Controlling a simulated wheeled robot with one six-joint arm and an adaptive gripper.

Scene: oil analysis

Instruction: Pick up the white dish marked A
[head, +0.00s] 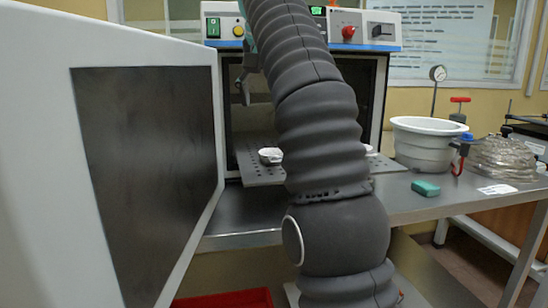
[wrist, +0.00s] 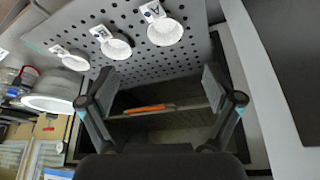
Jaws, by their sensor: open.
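Three white dishes sit in a row on the perforated shelf (head: 262,177) of the open oven. In the wrist view they are the right dish (wrist: 165,32), the middle dish (wrist: 117,48) and the left dish (wrist: 75,62). My gripper (wrist: 158,72) is open and empty, apart from the dishes. One finger shows at the oven opening in the head view.
The oven door (head: 145,150) stands open at the left. An orange strip (wrist: 148,108) shows inside the oven.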

